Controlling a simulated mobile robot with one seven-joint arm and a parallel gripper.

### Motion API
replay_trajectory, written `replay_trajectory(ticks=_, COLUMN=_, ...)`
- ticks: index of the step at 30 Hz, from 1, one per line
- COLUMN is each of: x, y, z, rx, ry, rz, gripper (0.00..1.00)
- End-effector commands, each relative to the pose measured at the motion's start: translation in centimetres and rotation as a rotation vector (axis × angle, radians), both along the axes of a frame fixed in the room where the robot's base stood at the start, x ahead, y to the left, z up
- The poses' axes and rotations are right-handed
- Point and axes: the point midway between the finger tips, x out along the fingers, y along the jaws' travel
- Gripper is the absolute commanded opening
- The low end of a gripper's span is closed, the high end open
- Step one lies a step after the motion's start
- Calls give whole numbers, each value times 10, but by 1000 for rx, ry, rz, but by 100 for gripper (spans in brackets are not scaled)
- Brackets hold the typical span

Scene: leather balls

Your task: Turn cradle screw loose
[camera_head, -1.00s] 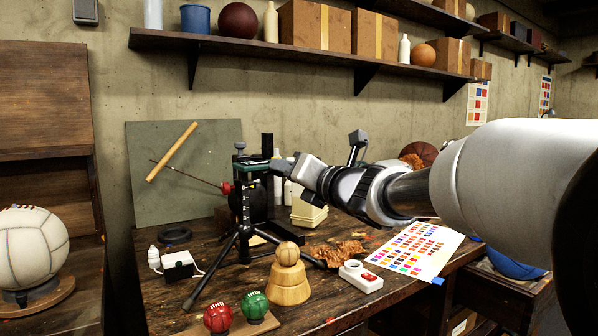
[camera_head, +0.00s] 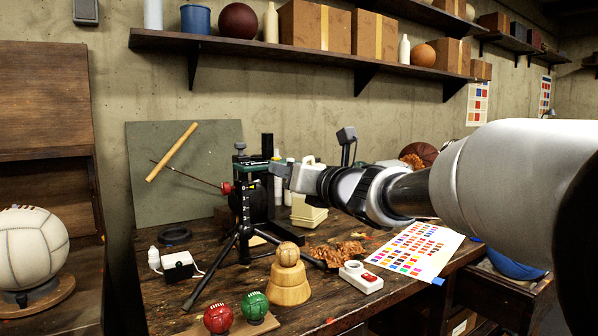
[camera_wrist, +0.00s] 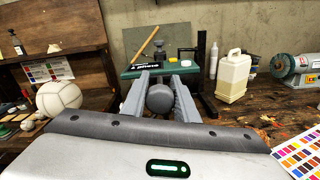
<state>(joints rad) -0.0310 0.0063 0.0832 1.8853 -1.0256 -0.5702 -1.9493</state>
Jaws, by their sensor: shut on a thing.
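The cradle screw shows as a round dark grey knob (camera_wrist: 160,98) between my fingers in the wrist view. My gripper (camera_wrist: 158,88) is shut on it, one finger on each side. In the head view my gripper (camera_head: 277,171) reaches from the right to the side of the stand's head, and the knob is hidden there. The green cradle (camera_wrist: 170,69) with pale lettering lies just beyond the knob. It sits on a black tripod stand (camera_head: 244,215) on the bench. A red knob (camera_head: 227,188) with a thin rod is at the stand's left.
A cream container (camera_head: 308,212) and bottles stand behind my gripper. A wooden figure (camera_head: 289,282), red ball (camera_head: 218,318) and green ball (camera_head: 255,305) are in front. A colour chart (camera_head: 415,248) lies right. The shelf (camera_head: 300,58) hangs above.

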Motion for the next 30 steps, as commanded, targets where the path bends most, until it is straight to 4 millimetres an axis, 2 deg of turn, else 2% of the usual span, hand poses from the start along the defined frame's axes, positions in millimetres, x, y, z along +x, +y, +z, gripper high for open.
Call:
replay_trajectory(ticks=2, x=0, y=0, z=0, rx=-2, ry=-1, rz=1, gripper=5)
replay_trajectory(ticks=3, x=0, y=0, z=0, rx=-2, ry=-1, rz=1, gripper=29)
replay_trajectory(ticks=6, x=0, y=0, z=0, rx=-1, ry=-1, rz=1, gripper=46)
replay_trajectory(ticks=15, x=0, y=0, z=0, rx=0, ry=0, rz=0, gripper=46)
replay_trajectory(ticks=19, x=-8, y=-6, z=1, rx=-1, ry=0, rz=-2, gripper=46)
replay_trajectory(ticks=23, x=-27, y=-18, z=2, rx=-1, ry=-1, rz=-2, gripper=46)
replay_trajectory(ticks=30, x=-76, y=-52, z=2, rx=0, ry=-2, rz=-2, gripper=46)
